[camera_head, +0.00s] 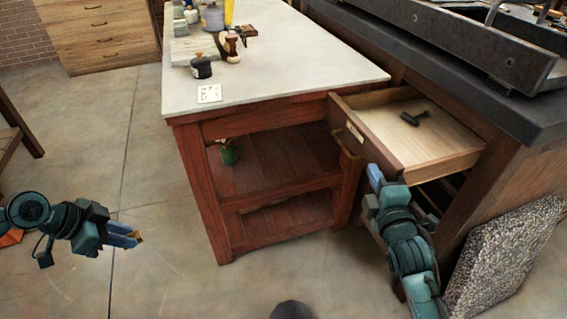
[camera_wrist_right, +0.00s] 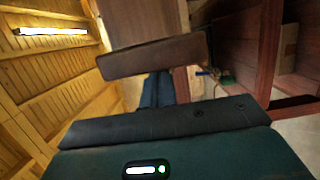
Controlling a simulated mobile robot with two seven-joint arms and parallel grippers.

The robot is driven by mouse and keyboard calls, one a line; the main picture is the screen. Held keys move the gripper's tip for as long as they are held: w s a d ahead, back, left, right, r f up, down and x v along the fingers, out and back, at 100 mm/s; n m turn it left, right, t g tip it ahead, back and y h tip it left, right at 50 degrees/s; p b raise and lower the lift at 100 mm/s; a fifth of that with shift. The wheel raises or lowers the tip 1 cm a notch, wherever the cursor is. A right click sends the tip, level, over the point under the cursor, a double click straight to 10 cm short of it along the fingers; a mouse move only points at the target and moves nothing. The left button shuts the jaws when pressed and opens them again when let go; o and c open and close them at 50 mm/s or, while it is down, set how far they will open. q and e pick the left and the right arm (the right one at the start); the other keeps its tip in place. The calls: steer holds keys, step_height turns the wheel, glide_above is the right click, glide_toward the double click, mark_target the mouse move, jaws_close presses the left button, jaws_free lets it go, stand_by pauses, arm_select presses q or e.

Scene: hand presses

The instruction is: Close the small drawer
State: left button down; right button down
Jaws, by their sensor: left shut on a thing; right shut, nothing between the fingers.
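The small wooden drawer (camera_head: 368,135) is pulled out from under the dark-topped counter at the right. Its front has a handle (camera_head: 348,146) and a small light plate. A dark object (camera_head: 415,117) lies inside. My right gripper (camera_head: 375,172) is shut and empty, just in front of and below the drawer front near the handle; contact is unclear. In the right wrist view the drawer front (camera_wrist_right: 155,55) spans above the fingers (camera_wrist_right: 155,90). My left gripper (camera_head: 138,238) is shut on a small yellowish thing, over open floor at the left, far from the drawer.
A red-brown workbench (camera_head: 205,190) with a pale top stands left of the drawer and holds bottles and small items. A green item (camera_head: 229,153) sits on its shelf. A speckled slab (camera_head: 505,255) leans at the right. The floor (camera_head: 150,285) in front is clear.

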mark_target(472, 158)
steer(key=shift+d, duration=0.15)
stand_by(0.3)
